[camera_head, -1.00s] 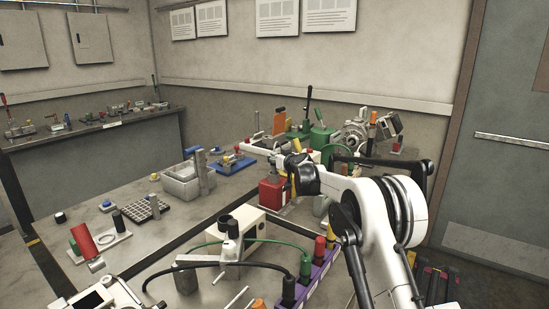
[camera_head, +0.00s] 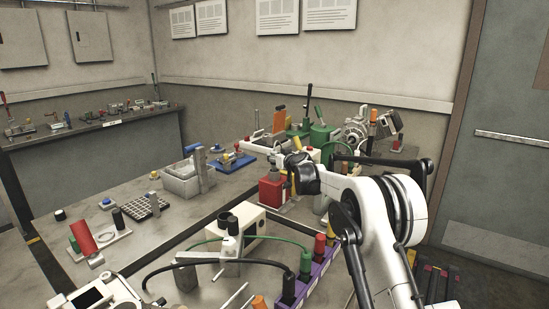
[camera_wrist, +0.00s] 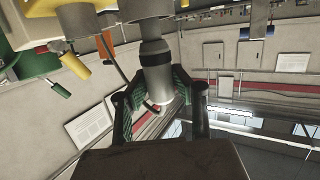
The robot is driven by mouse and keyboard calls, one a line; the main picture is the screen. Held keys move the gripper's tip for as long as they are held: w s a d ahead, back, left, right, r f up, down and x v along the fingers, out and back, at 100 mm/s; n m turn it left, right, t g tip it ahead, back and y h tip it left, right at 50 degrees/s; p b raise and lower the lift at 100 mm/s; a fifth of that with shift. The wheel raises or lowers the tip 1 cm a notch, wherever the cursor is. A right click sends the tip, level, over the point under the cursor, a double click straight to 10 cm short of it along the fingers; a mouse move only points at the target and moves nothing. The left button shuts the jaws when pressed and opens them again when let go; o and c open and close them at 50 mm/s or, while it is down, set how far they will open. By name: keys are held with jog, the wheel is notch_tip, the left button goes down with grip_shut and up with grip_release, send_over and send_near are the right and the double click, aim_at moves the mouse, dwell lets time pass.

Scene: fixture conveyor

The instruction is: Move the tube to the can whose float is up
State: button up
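In the wrist view, which is upside down, my gripper (camera_wrist: 158,95) has its two green-padded fingers on either side of a grey cylinder with a black band (camera_wrist: 155,72). Whether the pads press on it is unclear, and so is whether it is the tube. In the head view, a red can-like box (camera_head: 271,192) stands on the bench just left of and below my black wrist; my fingers cannot be made out there. A yellow piece shows beside my wrist. No raised float can be made out.
A grey basin (camera_head: 181,187), a tray with holes (camera_head: 146,208) and a blue fixture (camera_head: 232,161) stand on the bench. Nearer are a white box (camera_head: 232,222), cables and a purple strip with coloured plugs (camera_head: 308,280). Green equipment (camera_head: 320,133) crowds the back.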

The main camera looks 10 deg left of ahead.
jog(key=shift+o, duration=0.5)
jog(key=o, duration=0.4)
jog(key=shift+o, duration=0.2)
jog(key=v, duration=1.2)
